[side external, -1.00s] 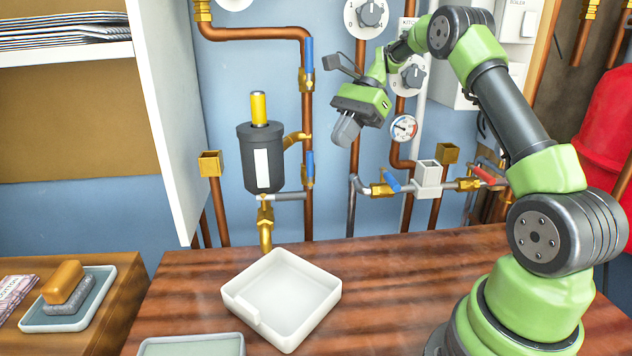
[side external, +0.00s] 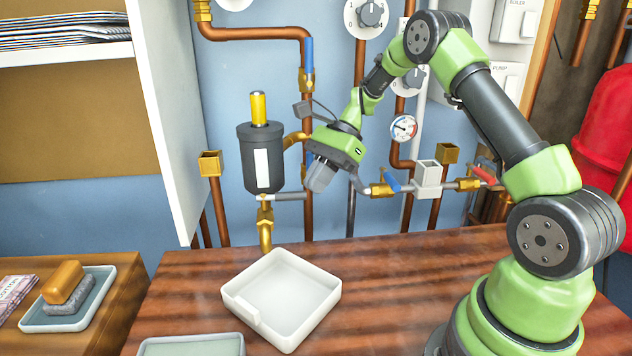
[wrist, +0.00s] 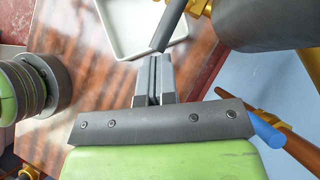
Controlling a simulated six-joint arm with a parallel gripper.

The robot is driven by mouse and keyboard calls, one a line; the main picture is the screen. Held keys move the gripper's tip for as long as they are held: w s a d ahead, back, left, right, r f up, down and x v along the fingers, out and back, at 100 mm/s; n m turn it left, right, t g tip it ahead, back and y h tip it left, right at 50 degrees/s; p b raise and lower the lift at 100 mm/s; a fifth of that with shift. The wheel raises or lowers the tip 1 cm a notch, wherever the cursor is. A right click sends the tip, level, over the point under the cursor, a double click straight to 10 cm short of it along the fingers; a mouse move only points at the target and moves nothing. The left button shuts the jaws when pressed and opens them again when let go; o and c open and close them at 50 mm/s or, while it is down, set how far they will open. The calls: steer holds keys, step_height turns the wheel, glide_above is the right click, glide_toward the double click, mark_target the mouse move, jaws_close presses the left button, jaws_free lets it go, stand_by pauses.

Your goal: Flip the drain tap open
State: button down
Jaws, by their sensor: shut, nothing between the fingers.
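The drain tap (side external: 265,222) is a brass tap below the black filter canister (side external: 262,160). Its grey lever (side external: 288,196) points sideways to the right, roughly level. In the wrist view the grey lever (wrist: 171,24) runs down from the brass fitting (wrist: 198,7), its end close to my fingertips. My gripper (side external: 317,187) is shut and empty, just right of the lever's free end. The shut fingertips also show in the wrist view (wrist: 155,58). I cannot tell whether they touch the lever.
A white square tray (side external: 328,293) stands on the wooden worktop below. A copper pipe with blue-handled valves (side external: 308,165) rises behind my gripper. A pipe with a blue lever (side external: 391,180) and white block (side external: 428,180) lies right.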

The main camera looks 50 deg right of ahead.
steer(key=shift+a+f, duration=0.15)
steer(key=shift+f, duration=0.05)
steer(key=shift+s, duration=0.1)
steer(key=shift+s+a+m+t, duration=0.2)
steer(key=shift+m+t, duration=0.1)
steer(key=shift+m, duration=0.1)
steer(key=shift+s+a+m+t, duration=0.3)
steer(key=shift+m, duration=0.2)
steer(key=s+a+m+t+h, duration=0.2)
steer(key=a+m, duration=0.2)
steer(key=a, duration=0.5)
steer(key=shift+s+t, duration=0.3)
steer(key=shift+t, duration=0.1)
